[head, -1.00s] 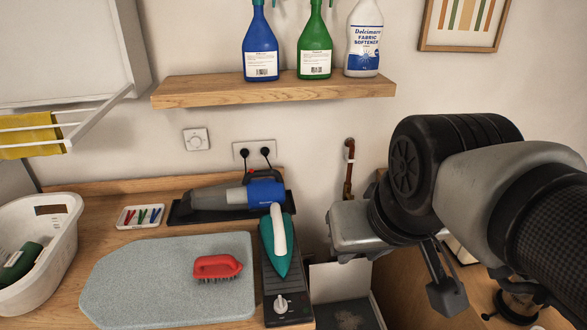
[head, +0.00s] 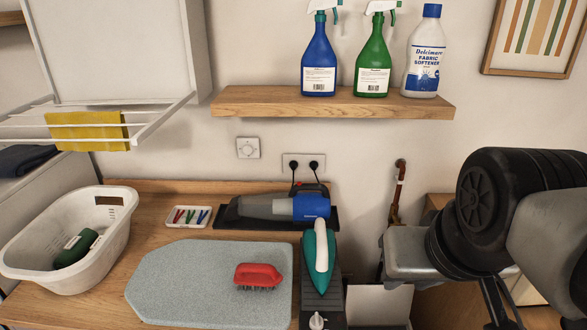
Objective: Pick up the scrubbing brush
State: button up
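The scrubbing brush (head: 258,275) has a red handle and dark bristles. It lies bristles down on the right part of the grey ironing pad (head: 190,284) on the wooden counter. My gripper (head: 500,312) is at the right, at the lower edge of the head view, well to the right of the brush and apart from it. Its fingertips are cut off by the frame edge, so I cannot see whether it is open or shut.
A teal iron (head: 318,260) stands just right of the brush. A handheld vacuum (head: 275,207) and a tray of pegs (head: 188,216) lie behind. A white basket (head: 110,240) stands left. A shelf (head: 330,104) with bottles hangs above.

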aim_at(265, 275)
jog(key=j+z, duration=0.15)
jog(key=j, duration=0.25)
jog(key=k+j+z, duration=0.15)
jog(key=j, duration=0.25)
jog(key=k+j+z, duration=0.15)
jog(key=j, duration=0.25)
